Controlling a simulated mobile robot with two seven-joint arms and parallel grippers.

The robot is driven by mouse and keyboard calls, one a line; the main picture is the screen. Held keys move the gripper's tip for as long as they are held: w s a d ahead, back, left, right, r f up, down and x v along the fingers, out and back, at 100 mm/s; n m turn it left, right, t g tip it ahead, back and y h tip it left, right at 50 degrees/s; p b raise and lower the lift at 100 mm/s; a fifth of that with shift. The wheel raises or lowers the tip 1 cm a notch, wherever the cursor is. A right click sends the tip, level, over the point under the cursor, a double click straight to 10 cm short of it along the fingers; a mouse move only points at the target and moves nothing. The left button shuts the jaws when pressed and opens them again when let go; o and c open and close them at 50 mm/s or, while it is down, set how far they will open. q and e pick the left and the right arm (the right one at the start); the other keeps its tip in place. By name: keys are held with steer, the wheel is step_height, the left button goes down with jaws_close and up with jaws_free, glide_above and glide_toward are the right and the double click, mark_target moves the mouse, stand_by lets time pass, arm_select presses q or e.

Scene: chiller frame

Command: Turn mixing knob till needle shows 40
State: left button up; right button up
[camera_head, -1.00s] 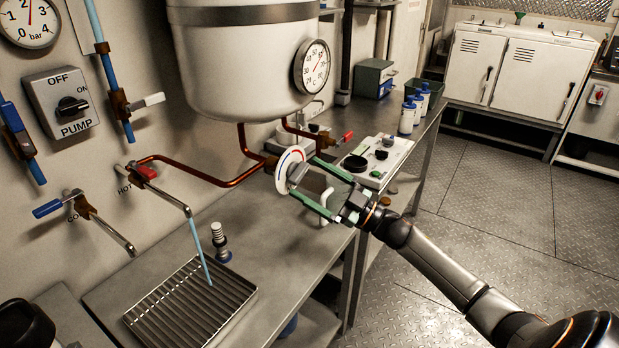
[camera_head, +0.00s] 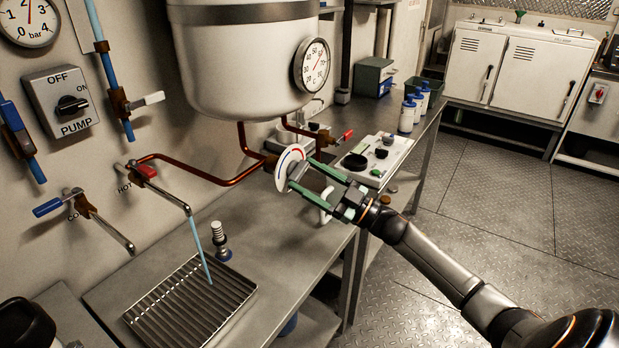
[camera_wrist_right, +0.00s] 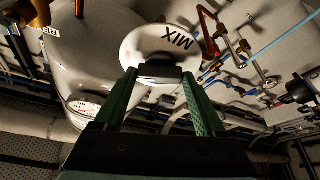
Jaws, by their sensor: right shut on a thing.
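The mixing knob (camera_head: 287,170) is a round white disc with a red and blue mark, on the copper pipe below the white tank (camera_head: 240,60). In the right wrist view the knob (camera_wrist_right: 160,42) reads MIX. My right gripper (camera_head: 303,176) has its green fingers shut on the knob's grip bar; the right wrist view also shows the gripper (camera_wrist_right: 160,78) there. The temperature dial (camera_head: 312,66) on the tank is marked in C; its needle points to the upper right, and its exact reading is too small to tell.
Water runs from the red-handled hot tap (camera_head: 143,171) onto a slotted drain tray (camera_head: 190,305). The blue-handled cold tap (camera_head: 48,207) is at left. A white tray (camera_head: 375,160) with dark items and several bottles stand beyond the knob. A pump switch (camera_head: 72,103) is on the wall.

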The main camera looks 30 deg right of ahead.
steer(key=shift+c, duration=1.4)
